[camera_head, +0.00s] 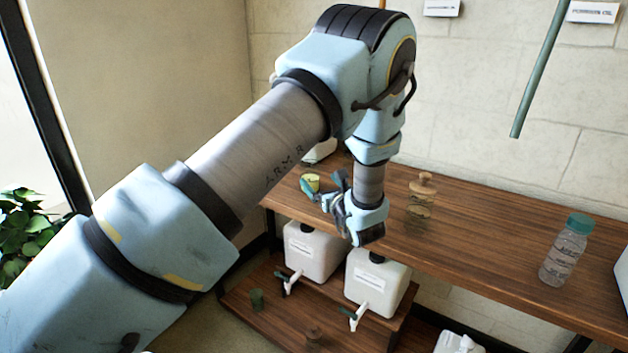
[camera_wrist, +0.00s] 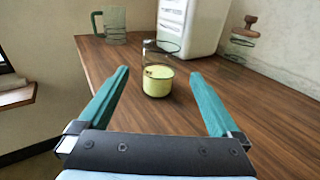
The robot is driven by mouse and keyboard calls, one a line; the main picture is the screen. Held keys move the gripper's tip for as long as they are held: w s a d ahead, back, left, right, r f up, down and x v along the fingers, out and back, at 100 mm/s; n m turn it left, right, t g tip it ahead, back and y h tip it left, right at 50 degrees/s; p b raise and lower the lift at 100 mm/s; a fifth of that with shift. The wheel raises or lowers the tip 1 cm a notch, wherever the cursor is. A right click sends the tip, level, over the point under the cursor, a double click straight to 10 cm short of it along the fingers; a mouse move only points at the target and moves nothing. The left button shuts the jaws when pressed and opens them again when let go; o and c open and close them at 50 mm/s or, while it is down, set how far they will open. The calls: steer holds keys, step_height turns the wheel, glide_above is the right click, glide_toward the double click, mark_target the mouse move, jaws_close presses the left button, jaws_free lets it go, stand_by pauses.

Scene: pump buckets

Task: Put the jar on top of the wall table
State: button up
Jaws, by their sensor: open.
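A small clear glass jar with yellow-green contents (camera_wrist: 157,88) stands upright on the wooden wall table (camera_wrist: 130,110). In the wrist view it is centred between my fingers and a little beyond their tips. In the head view the yellow-green jar (camera_head: 311,181) is at the table's left end, right by my gripper (camera_head: 322,187), which is open and low over the tabletop (camera_head: 470,245). A cork-topped glass jar (camera_head: 421,203) stands on the table to the right of my wrist. I cannot tell which jar the task names.
A clear bottle with a teal lid (camera_head: 566,252) stands at the table's right. In the wrist view a mug (camera_wrist: 110,26) and a white container (camera_wrist: 189,24) stand behind the yellow-green jar. A green pole (camera_head: 538,70) hangs above.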

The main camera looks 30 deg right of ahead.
steer(key=shift+s+a+r+b, duration=0.15)
steer(key=shift+s+b, duration=0.15)
steer(key=shift+s, duration=1.6)
steer(key=w+a+r+n+g+y, duration=0.15)
steer(key=a+n+g+y, duration=0.35)
steer(key=a, duration=0.8)
steer(key=w+a+f+n+g+y, duration=0.1)
steer(key=w+a+n+g+y, duration=0.15)
steer(key=a+n+y, duration=0.8)
steer(key=s+a+r+n+g+h, duration=0.2)
steer(key=s+a+n+g+h, duration=0.2)
steer(key=s+a+n+h, duration=0.3)
steer(key=s+a+r+n+g+h, duration=0.2)
steer(key=s+a+n+g+h, duration=0.2)
steer(key=s+a+n+h, duration=0.3)
steer(key=a+n, duration=0.5)
steer(key=n, duration=0.1)
steer(key=shift+s, duration=0.1)
